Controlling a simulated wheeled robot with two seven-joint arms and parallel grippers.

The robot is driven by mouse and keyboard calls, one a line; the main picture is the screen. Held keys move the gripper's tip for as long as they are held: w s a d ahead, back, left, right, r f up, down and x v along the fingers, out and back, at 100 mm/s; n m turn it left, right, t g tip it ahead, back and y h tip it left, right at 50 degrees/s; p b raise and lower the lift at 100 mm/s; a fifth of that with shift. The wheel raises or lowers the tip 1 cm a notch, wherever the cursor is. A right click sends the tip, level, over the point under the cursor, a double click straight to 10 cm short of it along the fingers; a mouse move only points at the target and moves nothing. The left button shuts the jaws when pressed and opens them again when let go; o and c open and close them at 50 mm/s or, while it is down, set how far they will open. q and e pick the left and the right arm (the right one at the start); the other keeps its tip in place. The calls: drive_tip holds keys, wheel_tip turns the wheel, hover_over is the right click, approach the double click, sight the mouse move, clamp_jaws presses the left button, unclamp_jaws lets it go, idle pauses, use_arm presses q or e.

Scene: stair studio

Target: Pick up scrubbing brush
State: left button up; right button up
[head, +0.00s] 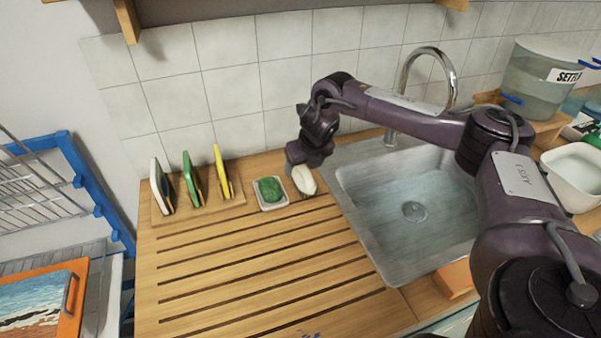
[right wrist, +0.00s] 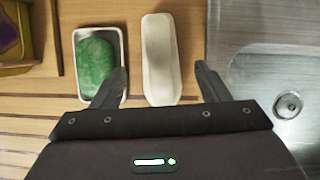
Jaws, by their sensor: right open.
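The scrubbing brush appears to be the long cream-white piece (head: 304,180) on the wooden counter, left of the sink. In the right wrist view its pale, rounded back (right wrist: 161,50) lies lengthwise between the fingers; any bristles are hidden. My right gripper (head: 294,165) is just over it at the back of the counter. In the right wrist view the gripper (right wrist: 160,78) is open, with one finger on each side of the brush. Whether the fingers touch it I cannot tell. My left gripper is not in view.
A green soap or sponge (head: 270,189) sits in a small white dish (head: 262,207) close left of the brush. A wooden rack (head: 205,211) holds several upright boards. The sink (head: 345,188) is on the right, its faucet (head: 452,75) behind. The grooved counter in front is clear.

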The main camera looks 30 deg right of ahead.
sight(301, 168)
drive_tip(key=p+x, duration=0.1)
drive_tip(key=x, duration=0.3)
drive_tip(key=shift+w+r, duration=0.1)
drive_tip(key=shift+w, duration=0.05)
drive_tip(key=shift+w+f, duration=0.2)
drive_tip(key=shift+f, duration=0.15)
drive_tip(key=c, duration=1.1)
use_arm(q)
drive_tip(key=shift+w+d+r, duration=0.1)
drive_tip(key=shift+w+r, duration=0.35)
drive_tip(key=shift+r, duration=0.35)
use_arm(e)
drive_tip(key=shift+c, duration=0.2)
drive_tip(key=shift+r, duration=0.15)
